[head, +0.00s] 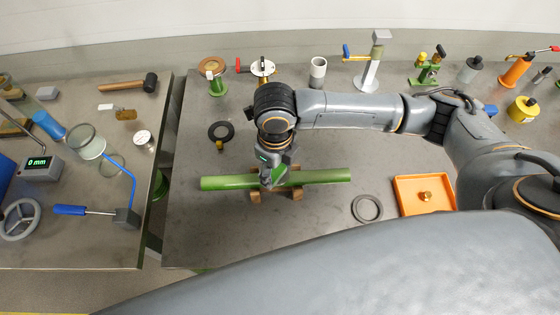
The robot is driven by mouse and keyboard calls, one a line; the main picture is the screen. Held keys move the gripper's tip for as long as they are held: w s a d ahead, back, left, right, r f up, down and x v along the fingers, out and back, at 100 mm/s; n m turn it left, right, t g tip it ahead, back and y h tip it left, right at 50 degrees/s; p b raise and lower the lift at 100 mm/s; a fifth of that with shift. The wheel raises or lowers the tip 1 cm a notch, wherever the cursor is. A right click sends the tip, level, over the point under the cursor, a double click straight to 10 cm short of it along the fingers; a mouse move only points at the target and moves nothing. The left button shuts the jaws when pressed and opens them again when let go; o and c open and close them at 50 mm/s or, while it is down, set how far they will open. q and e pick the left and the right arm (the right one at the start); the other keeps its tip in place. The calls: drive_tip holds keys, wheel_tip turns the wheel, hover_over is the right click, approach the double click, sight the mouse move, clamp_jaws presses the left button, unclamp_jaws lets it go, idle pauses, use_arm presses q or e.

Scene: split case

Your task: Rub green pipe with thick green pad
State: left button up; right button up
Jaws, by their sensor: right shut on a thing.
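The green pipe (325,176) lies level across two small wooden supports on the right table, running left to right. My right gripper (274,178) points down over the middle of the pipe. It is shut on the green pad (281,169), of which only a small green part shows between and beside the fingers. The pad is at the pipe's top; whether it presses on the pipe cannot be told. My left gripper is not in view.
An orange tray (402,208) with a brass part and a dark ring (367,208) lie right of the pipe. Several valves and fittings stand along the back. A gap separates the left table (60,245).

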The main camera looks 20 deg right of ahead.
drive_tip(key=shift+w+d, duration=0.1)
drive_tip(key=shift+d, duration=0.05)
drive_tip(key=shift+w+d+f, duration=0.15)
drive_tip(key=shift+w+d, duration=0.35)
drive_tip(key=shift+d, duration=0.35)
drive_tip(key=shift+s+a+p, duration=0.55)
drive_tip(key=shift+a, duration=0.1)
drive_tip(key=shift+s+a, duration=0.2)
drive_tip(key=shift+a, duration=0.2)
drive_tip(key=shift+w+d, duration=0.1)
